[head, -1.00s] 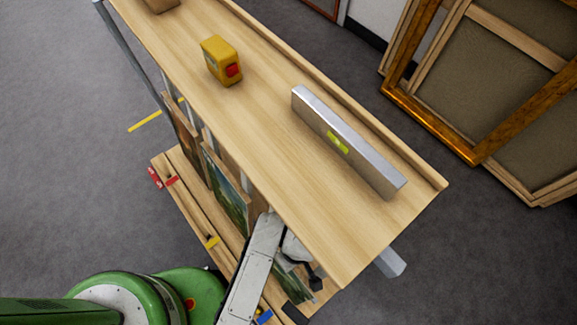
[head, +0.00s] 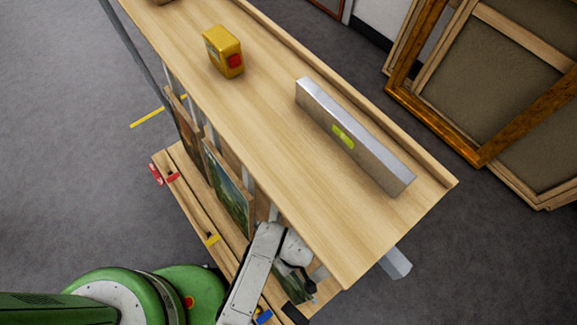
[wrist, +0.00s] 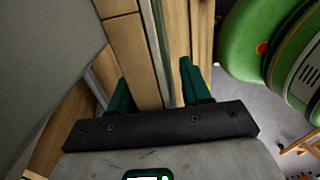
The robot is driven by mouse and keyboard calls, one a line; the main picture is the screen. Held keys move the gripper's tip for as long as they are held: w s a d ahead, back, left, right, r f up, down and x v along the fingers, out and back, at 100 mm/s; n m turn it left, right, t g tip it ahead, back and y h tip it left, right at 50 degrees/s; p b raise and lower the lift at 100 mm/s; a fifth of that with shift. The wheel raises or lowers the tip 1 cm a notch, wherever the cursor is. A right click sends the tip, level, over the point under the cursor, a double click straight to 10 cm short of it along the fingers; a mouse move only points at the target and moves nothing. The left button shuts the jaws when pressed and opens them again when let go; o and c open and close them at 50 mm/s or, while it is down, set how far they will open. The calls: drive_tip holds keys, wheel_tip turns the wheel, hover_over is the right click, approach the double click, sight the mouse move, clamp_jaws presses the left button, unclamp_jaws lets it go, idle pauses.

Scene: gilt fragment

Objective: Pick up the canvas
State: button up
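Several canvases stand on edge in the rack under the tabletop. A landscape canvas (head: 230,190) leans in the middle, and a darker one (head: 187,132) stands farther back. A third canvas (head: 290,284) is beside my wrist at the near end, partly hidden by my arm. In the wrist view, my gripper (wrist: 155,72) has its two green fingers apart. A wooden-backed panel (wrist: 128,48), seemingly a canvas edge-on, passes between them. Contact with either finger cannot be told. My fingers are hidden in the head view.
The tabletop (head: 270,130) overhangs the rack and carries a yellow box-shaped tool (head: 223,52) and a spirit level (head: 352,138). The lower wooden shelf (head: 190,197) has coloured clips. Large frames (head: 490,90) lean at the upper right. Grey floor (head: 60,130) is clear at left.

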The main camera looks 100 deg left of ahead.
clamp_jaws()
idle(1.2)
